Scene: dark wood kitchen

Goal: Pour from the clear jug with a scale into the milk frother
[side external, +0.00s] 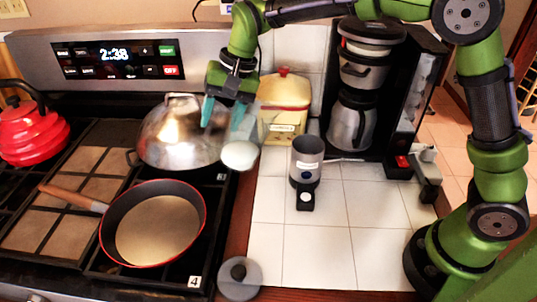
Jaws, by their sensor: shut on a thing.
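My gripper (223,114), with teal fingers, is shut on the clear jug (247,128) and holds it in front of the domed steel lid, above the stove's right edge. The jug is see-through and hard to make out; a white patch (239,155) shows at its lower part. Its scale cannot be read, and its exact tilt cannot be told. The milk frother (306,162), a grey cup with a black handle or base part in front, stands upright on the white tiles, to the right of and apart from the jug.
A domed steel lid (177,140), a pan (158,228) and a red kettle (32,130) are on the stove. A yellow canister (284,105) and a coffee maker (362,100) stand behind the frother. A grey disc with a black knob (239,275) lies in front.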

